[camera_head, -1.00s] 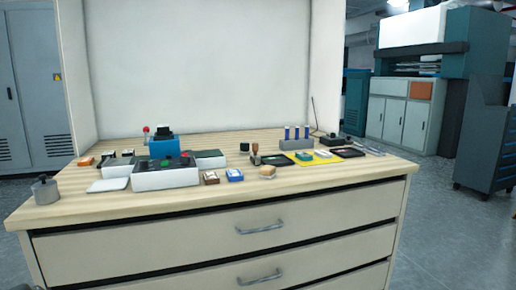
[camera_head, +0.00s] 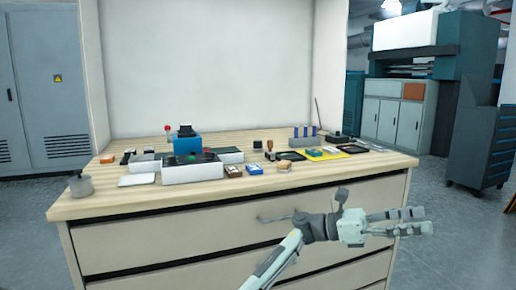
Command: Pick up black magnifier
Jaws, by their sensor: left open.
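No magnifier can be made out for certain. A small black object (camera_head: 257,144) stands upright near the middle of the table and may be the black magnifier, but it is too small to tell. My left gripper (camera_head: 426,220) is in front of the drawers, below the tabletop at the right. Its fingers point right and are open, with nothing between them. It is well apart from the small objects on the table. My right gripper is not in view.
A drawer handle (camera_head: 275,219) sits beside my arm.

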